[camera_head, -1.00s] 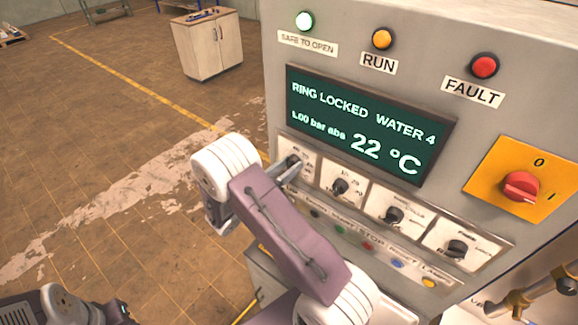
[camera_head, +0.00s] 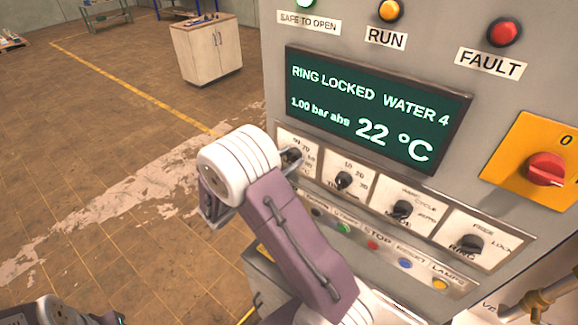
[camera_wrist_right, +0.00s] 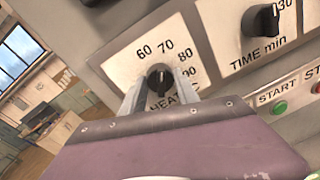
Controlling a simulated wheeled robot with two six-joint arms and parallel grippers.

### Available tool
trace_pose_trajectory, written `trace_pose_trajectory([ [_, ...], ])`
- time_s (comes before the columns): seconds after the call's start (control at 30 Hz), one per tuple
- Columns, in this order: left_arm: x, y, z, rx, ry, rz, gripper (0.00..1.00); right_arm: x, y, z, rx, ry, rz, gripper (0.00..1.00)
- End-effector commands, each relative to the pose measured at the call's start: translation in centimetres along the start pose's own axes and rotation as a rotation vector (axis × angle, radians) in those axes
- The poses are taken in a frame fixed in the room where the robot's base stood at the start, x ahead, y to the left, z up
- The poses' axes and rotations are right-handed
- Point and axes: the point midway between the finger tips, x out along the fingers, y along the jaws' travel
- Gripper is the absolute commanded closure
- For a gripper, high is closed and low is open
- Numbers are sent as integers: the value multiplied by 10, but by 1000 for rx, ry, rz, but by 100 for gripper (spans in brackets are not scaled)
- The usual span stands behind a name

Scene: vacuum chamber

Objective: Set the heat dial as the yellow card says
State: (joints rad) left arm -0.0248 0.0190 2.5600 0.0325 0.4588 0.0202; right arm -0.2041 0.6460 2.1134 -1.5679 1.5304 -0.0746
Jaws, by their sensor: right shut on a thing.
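The heat dial (camera_wrist_right: 160,76) is a small black knob on a white plate marked 60, 70, 80 and 90. Its pointer seems to face up toward the 70, but it is too small to be certain. My right gripper (camera_wrist_right: 159,88) is shut on this knob, one finger on each side. In the head view the heat dial (camera_head: 291,158) is the leftmost of the row, partly hidden by my right arm. The yellow card is not in view. Only part of my left arm shows at the lower left, and its gripper is out of frame.
The time dial (camera_head: 343,180) is just right of the heat dial, with two more dials beyond. Coloured buttons (camera_head: 372,245) run below them. The screen (camera_head: 372,110) above reads 22 °C, RING LOCKED, WATER 4. A red switch (camera_head: 546,169) is at right. Open floor lies left.

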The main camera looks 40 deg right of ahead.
Motion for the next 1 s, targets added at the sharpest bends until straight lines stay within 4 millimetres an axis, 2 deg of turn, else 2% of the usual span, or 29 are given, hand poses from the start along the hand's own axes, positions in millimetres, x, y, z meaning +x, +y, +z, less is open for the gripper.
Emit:
trace_pose_trajectory([
  [0.03,8,0,1,0,0,0,64,0,-1,-3,28,0,1,100],
  [0.3,21,0,2,0,0,0,64,0,-1,0,134,8,2,100],
  [0.87,24,0,2,0,0,0,64,0,0,1,166,11,2,100],
  [0.9,24,0,2,0,0,0,64,0,0,1,166,11,2,60],
  [0.97,24,0,2,0,0,0,64,0,0,1,166,11,2,44],
  [1.0,24,0,2,0,0,0,64,0,0,1,166,11,2,42],
])
